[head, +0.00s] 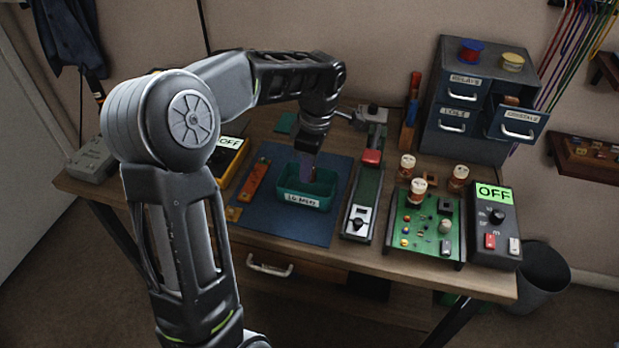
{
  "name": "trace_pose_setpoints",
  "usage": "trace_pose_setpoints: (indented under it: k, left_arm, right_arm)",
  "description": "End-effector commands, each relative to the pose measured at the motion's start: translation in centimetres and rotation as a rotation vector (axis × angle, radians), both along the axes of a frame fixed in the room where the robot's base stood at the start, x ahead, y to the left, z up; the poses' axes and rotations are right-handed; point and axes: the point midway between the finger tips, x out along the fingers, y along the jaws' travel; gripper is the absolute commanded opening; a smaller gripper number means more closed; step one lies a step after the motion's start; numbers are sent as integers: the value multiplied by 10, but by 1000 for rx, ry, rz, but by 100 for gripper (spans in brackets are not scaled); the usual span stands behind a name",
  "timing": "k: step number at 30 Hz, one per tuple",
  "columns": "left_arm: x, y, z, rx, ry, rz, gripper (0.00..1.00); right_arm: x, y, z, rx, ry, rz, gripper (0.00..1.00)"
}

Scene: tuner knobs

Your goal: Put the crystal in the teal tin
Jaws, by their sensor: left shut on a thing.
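The teal tin (304,192) stands on the blue mat in the middle of the bench, open at the top, with a white label on its front. My left gripper (307,172) points down over the tin's opening, its fingertips at about rim level in the picture. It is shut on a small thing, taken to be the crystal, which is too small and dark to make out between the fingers. I see no other crystal on the bench. My right gripper is out of view.
A blue-grey drawer cabinet (463,100) stands at the back right with its crystals drawer (517,128) pulled open. Right of the blue mat (258,222) are a long slider device (362,205), a green circuit board (415,232) and a dark box reading OFF (493,225). An orange tool lies left of the tin.

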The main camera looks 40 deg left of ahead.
Motion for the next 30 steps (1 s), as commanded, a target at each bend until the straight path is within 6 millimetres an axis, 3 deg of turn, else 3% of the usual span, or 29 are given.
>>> trace_pose_setpoints:
  k: [7,15,28,29,30]
  left_arm:
    - [0,0,-3,1,1,0,0]
    - [-1,0,-35,0,4,0,0]
    - [0,0,-43,0,0,0,0]
    - [0,0,-41,0,0,0,19]
    - [0,0,-41,0,0,0,22]
  right_arm:
    - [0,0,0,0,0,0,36]
    - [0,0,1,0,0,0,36]
    - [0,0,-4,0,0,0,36]
    - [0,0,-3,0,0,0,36]
    - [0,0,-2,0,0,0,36]
